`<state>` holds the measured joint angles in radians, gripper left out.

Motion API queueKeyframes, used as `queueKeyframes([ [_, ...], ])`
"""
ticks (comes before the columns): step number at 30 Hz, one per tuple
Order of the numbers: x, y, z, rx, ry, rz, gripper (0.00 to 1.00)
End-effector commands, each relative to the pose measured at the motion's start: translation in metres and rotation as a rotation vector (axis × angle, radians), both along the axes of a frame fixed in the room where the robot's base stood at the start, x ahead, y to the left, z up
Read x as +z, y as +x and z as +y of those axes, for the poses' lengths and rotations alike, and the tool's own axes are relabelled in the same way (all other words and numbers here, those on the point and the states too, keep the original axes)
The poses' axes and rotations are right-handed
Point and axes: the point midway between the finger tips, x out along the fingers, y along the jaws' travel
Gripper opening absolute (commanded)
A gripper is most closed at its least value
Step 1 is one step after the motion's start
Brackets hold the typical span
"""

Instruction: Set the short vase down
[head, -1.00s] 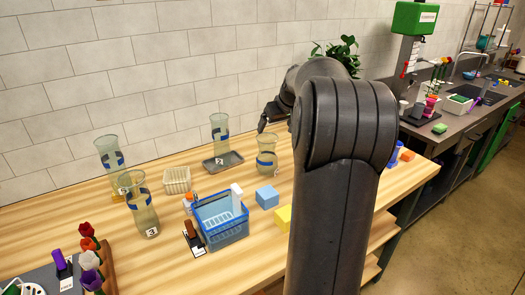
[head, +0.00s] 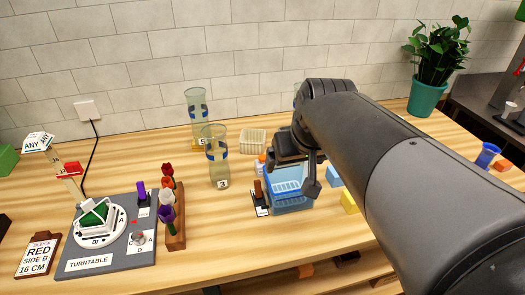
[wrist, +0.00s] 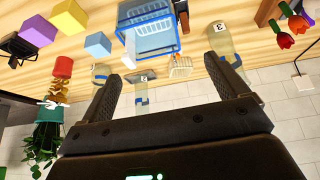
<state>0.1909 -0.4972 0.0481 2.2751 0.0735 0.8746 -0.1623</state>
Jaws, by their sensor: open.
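The short vase, a greenish clear vase with a blue band, stands on the wooden table in the wrist view (wrist: 100,73); my arm hides it in the head view. My gripper (head: 303,180) is open and empty, above the blue basket (head: 290,201) in the head view. The wrist view, which is turned over, shows my gripper's two fingers (wrist: 168,88) spread with nothing held between them. The short vase lies beyond the fingers, near the left one, and is apart from them.
Vase 3 (head: 217,165) and another tall vase (head: 197,115) stand left of my gripper. A cream crate (head: 253,139) is behind the basket. Yellow (head: 349,202) and blue blocks (head: 333,177) lie to its right. A turntable (head: 98,225) and flower rack (head: 175,225) are at left.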

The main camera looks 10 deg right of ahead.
Motion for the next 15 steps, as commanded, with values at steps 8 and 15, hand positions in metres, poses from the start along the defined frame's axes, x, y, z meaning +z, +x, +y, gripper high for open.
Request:
queueKeyframes([
  [8, -0.033, -0.076, 0.03, 0.02, 0.022, -0.003, 0.91],
  [15, -0.043, -0.09, 0.034, 0.02, 0.028, -0.001, 0.91],
])
